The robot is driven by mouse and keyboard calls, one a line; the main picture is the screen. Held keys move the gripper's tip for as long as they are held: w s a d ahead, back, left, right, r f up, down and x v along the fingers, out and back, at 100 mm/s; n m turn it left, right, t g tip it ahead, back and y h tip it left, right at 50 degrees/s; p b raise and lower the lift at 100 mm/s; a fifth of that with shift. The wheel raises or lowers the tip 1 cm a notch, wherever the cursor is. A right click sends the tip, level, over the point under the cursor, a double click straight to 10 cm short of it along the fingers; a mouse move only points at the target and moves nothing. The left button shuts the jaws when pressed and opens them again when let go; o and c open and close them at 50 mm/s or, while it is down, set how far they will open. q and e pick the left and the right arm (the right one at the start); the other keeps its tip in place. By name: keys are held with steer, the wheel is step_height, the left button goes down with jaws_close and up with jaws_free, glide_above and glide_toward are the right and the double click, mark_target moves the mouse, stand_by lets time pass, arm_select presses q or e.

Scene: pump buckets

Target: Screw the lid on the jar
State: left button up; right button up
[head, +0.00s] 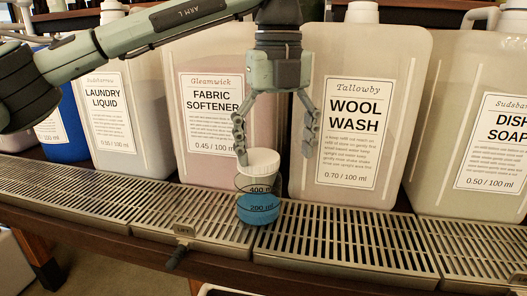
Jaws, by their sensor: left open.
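The jar (258,207) is clear, with volume marks and blue liquid in its lower part. It stands upright on the slatted metal drip tray (345,245), below the fabric softener and wool wash containers. The white ribbed lid (259,164) sits on top of the jar, slightly tilted in the picture; I cannot tell how tightly it is seated. My left gripper (274,149) points down above the lid with its fingers spread wide. Its left finger comes close to the lid's upper left edge. Its right finger is off to the right, apart from the lid. My right gripper is not in view.
Large labelled containers stand behind the tray: laundry liquid (115,110), fabric softener (205,70), wool wash (385,60) and dish soap (480,90). The tray is clear on both sides of the jar.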

arm_select(q)
steer(key=n, duration=0.1)
steer(key=w+n, duration=0.1)
steer(key=shift+w+d+f+n+b, duration=0.1)
steer(key=shift+f+n+b, duration=0.15)
steer(key=shift+n+b, duration=0.15)
steer(key=shift+n, duration=0.7)
steer(key=shift+w+a+f+n+b, duration=0.1)
steer(key=shift+a+n+b, duration=0.25)
steer(key=shift+n, duration=0.25)
steer(key=shift+w+a+f+n+b, duration=0.1)
steer(key=shift+a+n+b, duration=0.15)
steer(key=shift+n, duration=0.35)
steer(key=shift+s+d+r+n+b, duration=0.15)
steer(key=shift+n+b, duration=0.3)
steer(key=shift+n, duration=0.65)
steer(key=shift+s+n+b, duration=0.1)
steer(key=shift+n+b, duration=0.25)
steer(key=shift+n, duration=1.05)
steer(key=shift+s, duration=0.1)
steer(key=c, duration=1.5)
